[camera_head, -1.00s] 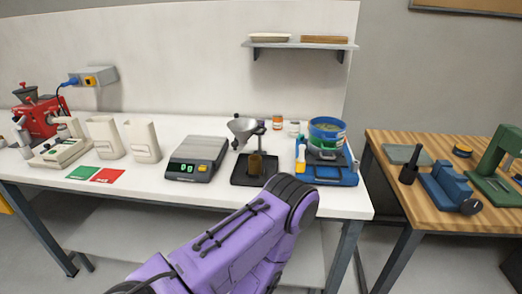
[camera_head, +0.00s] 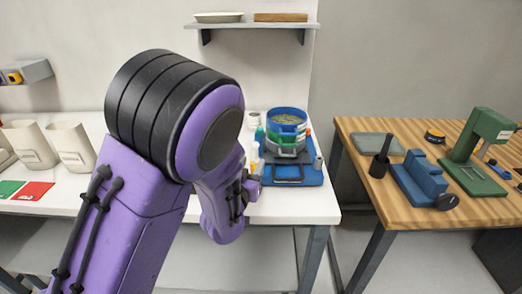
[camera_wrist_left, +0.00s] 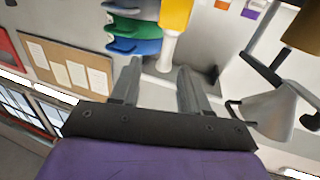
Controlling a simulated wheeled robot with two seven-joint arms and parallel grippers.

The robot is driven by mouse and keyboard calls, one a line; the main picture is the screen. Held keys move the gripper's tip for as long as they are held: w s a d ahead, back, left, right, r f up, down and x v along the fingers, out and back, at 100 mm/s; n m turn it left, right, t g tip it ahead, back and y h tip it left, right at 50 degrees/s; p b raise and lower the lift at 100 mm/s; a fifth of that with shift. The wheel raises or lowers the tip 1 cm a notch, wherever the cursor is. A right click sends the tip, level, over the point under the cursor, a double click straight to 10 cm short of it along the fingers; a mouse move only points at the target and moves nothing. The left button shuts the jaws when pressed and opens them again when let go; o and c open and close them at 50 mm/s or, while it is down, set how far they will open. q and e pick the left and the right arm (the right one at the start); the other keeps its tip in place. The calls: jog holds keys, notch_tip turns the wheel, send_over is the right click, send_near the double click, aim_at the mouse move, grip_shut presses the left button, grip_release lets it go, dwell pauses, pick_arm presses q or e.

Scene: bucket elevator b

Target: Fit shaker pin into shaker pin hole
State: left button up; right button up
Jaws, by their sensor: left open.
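The sieve shaker stands on the white bench with a blue sieve (camera_head: 287,121) on top and a blue base (camera_head: 314,178) below. My left gripper is just left of it, mostly hidden behind my purple arm in the head view. In the left wrist view my left gripper (camera_wrist_left: 160,67) is open and empty. A yellow piece with a white stem, perhaps the shaker pin (camera_wrist_left: 174,17), appears beyond the fingers, its white end lined up between the fingertips. I cannot tell how far off it is. Green and blue shaker parts (camera_wrist_left: 134,29) show beside it. The pin hole cannot be made out.
A funnel (camera_wrist_left: 268,112) on a stand is close to the gripper on the other side from the shaker. A wooden table (camera_head: 350,140) with a green press (camera_head: 485,140) and a blue vise (camera_head: 422,180) stands at right. A shelf (camera_head: 253,25) hangs above.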

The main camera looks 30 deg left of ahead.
aim_at(254, 153)
pick_arm(q)
jog(key=shift+x, duration=0.95)
jog(key=p+x, duration=0.1)
jog(key=x, duration=0.1)
jog(key=a+p+x, duration=0.1)
jog(key=x, duration=0.2)
jog(key=shift+w+f, duration=0.15)
jog(key=shift+f, duration=0.05)
jog(key=shift+r, duration=0.1)
jog(key=shift+c, duration=0.5)
grip_shut()
